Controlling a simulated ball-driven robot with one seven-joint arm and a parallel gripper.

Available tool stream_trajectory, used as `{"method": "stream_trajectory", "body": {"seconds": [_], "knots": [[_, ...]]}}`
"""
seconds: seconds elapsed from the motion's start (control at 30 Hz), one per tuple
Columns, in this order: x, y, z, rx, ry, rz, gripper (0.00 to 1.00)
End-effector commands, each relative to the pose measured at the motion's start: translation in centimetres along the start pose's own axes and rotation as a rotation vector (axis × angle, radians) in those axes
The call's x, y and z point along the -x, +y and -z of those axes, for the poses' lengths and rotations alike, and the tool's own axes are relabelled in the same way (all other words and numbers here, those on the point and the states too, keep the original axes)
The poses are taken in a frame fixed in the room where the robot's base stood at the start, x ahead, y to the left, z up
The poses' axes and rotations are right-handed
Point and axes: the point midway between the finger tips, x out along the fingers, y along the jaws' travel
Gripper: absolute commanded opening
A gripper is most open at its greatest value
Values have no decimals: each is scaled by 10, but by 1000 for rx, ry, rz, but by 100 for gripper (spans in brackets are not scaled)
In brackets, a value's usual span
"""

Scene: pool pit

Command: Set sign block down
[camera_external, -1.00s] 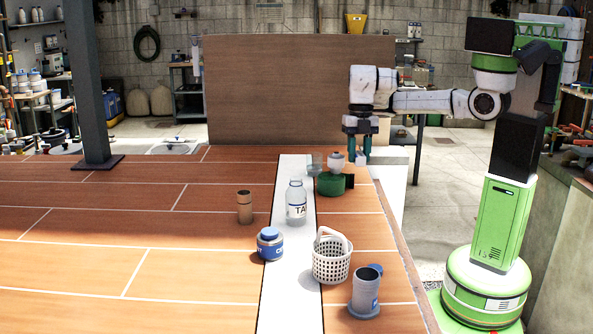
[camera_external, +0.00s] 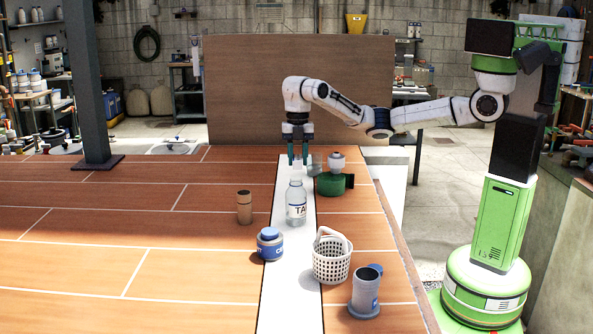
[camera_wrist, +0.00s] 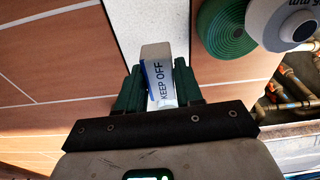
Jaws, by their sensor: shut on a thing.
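The sign block (camera_wrist: 161,80) is a small white and blue block reading KEEP OFF. In the wrist view it sits between the two green fingers of my gripper (camera_wrist: 157,72), which is shut on it. In the external view my gripper (camera_external: 298,158) points down over the far end of the white strip (camera_external: 290,270), behind the clear bottle (camera_external: 296,207). The block is hard to make out there, and I cannot tell whether it touches the surface.
A green coil (camera_external: 334,184) with a white-topped thing (camera_external: 337,161) stands right of my gripper. A small clear cup (camera_external: 314,168) is close by. A brown cylinder (camera_external: 244,207), blue jar (camera_external: 270,243), white basket (camera_external: 331,262) and grey canister (camera_external: 364,292) stand nearer.

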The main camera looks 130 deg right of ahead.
Motion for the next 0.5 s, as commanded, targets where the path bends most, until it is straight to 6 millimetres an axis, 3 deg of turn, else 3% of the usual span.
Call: {"method": "stream_trajectory", "body": {"seconds": [0.03, 0.2, 0.5], "knots": [[-12, 7, 1, -2, 0, 7, 6], [-37, 28, 2, -1, -3, 3, 6], [-58, 44, 4, -1, -2, 2, 6]]}}
